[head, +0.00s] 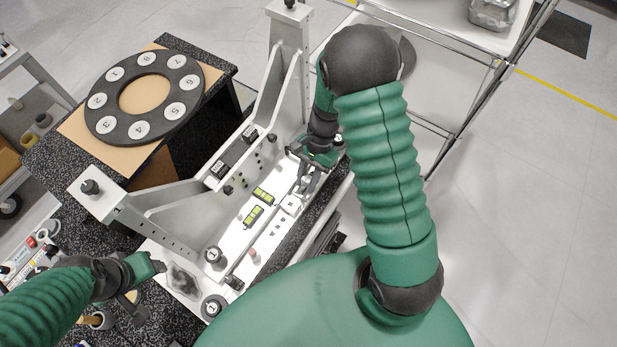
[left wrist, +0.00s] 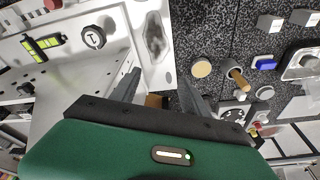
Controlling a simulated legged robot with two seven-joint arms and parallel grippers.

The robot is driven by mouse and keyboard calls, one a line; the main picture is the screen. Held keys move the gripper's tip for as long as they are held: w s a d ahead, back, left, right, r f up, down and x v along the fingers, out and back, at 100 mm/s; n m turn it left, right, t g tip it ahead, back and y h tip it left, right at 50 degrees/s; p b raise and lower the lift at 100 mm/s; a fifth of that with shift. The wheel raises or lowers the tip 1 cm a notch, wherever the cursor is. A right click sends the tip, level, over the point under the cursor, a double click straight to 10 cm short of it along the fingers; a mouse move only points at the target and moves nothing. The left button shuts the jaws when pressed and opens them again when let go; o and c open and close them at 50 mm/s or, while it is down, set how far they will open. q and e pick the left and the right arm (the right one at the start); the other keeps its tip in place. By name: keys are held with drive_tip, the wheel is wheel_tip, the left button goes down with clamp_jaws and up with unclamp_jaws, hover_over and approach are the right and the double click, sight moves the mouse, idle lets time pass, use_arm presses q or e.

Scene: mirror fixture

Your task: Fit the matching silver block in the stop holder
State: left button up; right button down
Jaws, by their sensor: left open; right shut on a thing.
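My right gripper (head: 302,186) is low over the right part of the grey metal fixture (head: 225,222). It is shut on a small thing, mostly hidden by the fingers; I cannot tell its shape. A pale square piece with a dark mark (head: 291,205) sits on the fixture just below those fingertips; I cannot tell whether they touch. I cannot tell which part is the stop holder. My left gripper (head: 158,268) is at the fixture's left end. In the left wrist view its fingers (left wrist: 158,92) are apart, with no held thing visible. Two silver-grey blocks (left wrist: 268,23) (left wrist: 305,17) lie on the speckled black table.
A black numbered ring (head: 101,112) is behind. A blue piece (left wrist: 265,63) and wood-handled tool (left wrist: 238,77) clutter the table.

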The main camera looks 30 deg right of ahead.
drive_tip(key=a, duration=0.1)
drive_tip(key=a+r, duration=0.1)
drive_tip(key=a, duration=0.1)
drive_tip(key=shift+s+a, duration=0.15)
drive_tip(key=shift+a, duration=0.05)
drive_tip(key=shift+d, duration=0.2)
drive_tip(key=d, duration=0.2)
drive_tip(key=shift+d+f, duration=0.35)
drive_tip(key=shift+d, duration=0.15)
drive_tip(key=shift+a+r, duration=0.15)
drive_tip(key=shift+a, duration=0.7)
drive_tip(key=shift+a+r, duration=0.1)
drive_tip(key=shift+a, duration=0.7)
drive_tip(key=shift+d+f+p, duration=0.25)
drive_tip(key=shift+d+p, duration=0.05)
drive_tip(key=shift+d, duration=0.3)
drive_tip(key=shift+a+r, duration=0.1)
drive_tip(key=shift+a, duration=0.55)
drive_tip(key=shift+d, duration=1.15)
drive_tip(key=shift+a, duration=0.25)
drive_tip(key=shift+a+f, duration=0.2)
use_arm(q)
drive_tip(key=a, duration=0.2)
drive_tip(key=shift+s+a+f+b, duration=0.1)
drive_tip(key=shift+a+f+b, duration=0.05)
drive_tip(key=shift+a+b, duration=0.2)
use_arm(e)
drive_tip(key=shift+f, duration=0.2)
